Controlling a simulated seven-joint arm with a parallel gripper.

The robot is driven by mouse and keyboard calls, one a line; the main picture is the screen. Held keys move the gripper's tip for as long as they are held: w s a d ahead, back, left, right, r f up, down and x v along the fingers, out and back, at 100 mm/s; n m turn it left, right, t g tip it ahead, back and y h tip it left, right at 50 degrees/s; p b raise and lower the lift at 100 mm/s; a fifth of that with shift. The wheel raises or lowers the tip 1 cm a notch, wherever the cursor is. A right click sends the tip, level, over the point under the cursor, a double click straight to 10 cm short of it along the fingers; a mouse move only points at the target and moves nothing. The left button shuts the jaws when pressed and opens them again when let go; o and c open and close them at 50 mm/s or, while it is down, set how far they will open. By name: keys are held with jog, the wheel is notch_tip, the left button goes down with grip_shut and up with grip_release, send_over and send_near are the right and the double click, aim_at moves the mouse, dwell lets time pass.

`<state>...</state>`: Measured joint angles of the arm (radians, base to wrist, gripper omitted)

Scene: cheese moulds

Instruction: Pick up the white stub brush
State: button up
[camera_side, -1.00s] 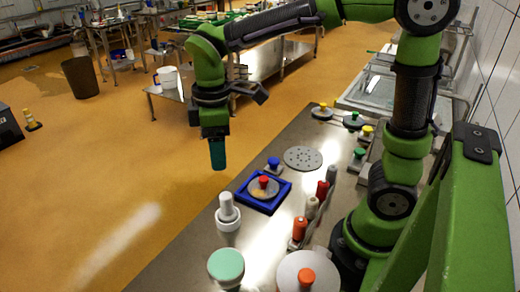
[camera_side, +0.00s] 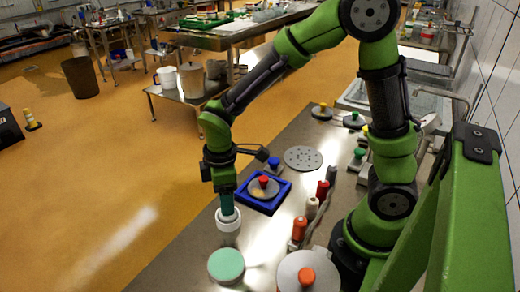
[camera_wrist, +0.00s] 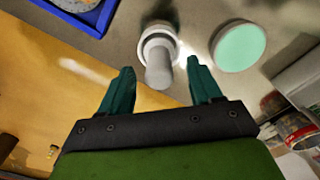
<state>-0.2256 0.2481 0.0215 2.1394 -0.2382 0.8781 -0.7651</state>
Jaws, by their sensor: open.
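The white stub brush (camera_wrist: 158,68) stands upright in a white round holder (camera_side: 228,224) near the table's left edge. In the side view the brush's handle is mostly hidden behind my gripper (camera_side: 227,208). In the wrist view my gripper (camera_wrist: 160,88) is open, its two teal fingers on either side of the brush's handle end. The handle shows between the fingertips with a gap on each side. I cannot tell how far down the handle the fingers reach.
A round mint-green lid (camera_side: 226,264) stands just in front of the holder. A blue square tray (camera_side: 284,200) with a red-knobbed disc lies behind. Orange, white and red spools (camera_side: 300,228) stand to the right. The table's left edge is close by.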

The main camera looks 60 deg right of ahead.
notch_tip(320, 180, down, 3)
jog(key=shift+f, duration=0.2)
jog(key=shift+c, duration=0.2)
jog(key=shift+s, duration=0.1)
jog(key=c, duration=1.1)
jog(key=shift+c, duration=0.2)
